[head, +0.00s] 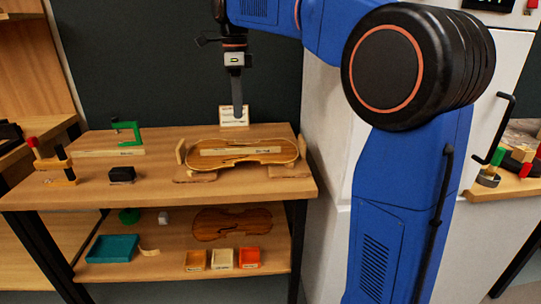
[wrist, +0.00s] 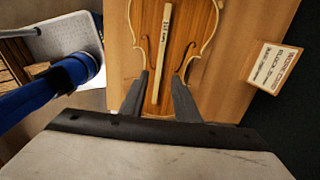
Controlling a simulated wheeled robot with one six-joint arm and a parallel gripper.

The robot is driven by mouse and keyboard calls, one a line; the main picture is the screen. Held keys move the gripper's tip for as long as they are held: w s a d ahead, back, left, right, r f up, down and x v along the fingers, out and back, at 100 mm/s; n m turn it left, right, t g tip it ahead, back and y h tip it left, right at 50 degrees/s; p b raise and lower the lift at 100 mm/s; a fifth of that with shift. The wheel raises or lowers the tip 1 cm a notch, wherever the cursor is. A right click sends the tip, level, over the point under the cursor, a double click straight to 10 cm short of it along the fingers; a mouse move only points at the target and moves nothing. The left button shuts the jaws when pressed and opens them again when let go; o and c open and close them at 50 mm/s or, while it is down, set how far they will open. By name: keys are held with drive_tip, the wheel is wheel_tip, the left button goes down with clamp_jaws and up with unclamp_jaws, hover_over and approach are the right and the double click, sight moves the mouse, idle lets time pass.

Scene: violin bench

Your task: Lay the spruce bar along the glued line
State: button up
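A pale, narrow wooden strip with small lettering, which looks like the spruce bar (head: 225,152), lies lengthwise on the violin plate (head: 285,157) on the bench. In the wrist view the strip (wrist: 165,30) runs slightly slanted along the plate (wrist: 196,50), near one f-hole. No separate glued line can be made out. My gripper (head: 238,112) hangs above and behind the plate, pointing down. In the wrist view my gripper (wrist: 159,88) has its two fingers apart, with the strip's near end showing between them. I see nothing held.
A white card (head: 234,116) stands behind the plate. A green clamp (head: 127,130) on a pale board, a black block (head: 122,174) and a rack (head: 53,165) are on the left. The lower shelf holds a teal tray (head: 112,248), another violin plate (head: 232,223) and small boxes (head: 222,259).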

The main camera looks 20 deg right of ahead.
drive_tip(key=s+d+f+n+t, duration=0.1)
drive_tip(key=s+d+f+n, duration=0.15)
drive_tip(key=s, duration=0.35)
drive_tip(key=s+d+f+n, duration=0.1)
drive_tip(key=s+f+n, duration=0.1)
drive_tip(key=s+n, duration=0.25)
drive_tip(key=s+d+f+n+t, duration=0.1)
drive_tip(key=s+f+n, duration=0.2)
drive_tip(key=s, duration=0.4)
drive_tip(key=s+d+f+n+t, duration=0.2)
drive_tip(key=s+f+n, duration=0.9)
drive_tip(key=s+f, duration=0.5)
drive_tip(key=shift+d+n+t, duration=0.25)
drive_tip(key=shift+n+t, duration=0.05)
drive_tip(key=shift+t, duration=0.1)
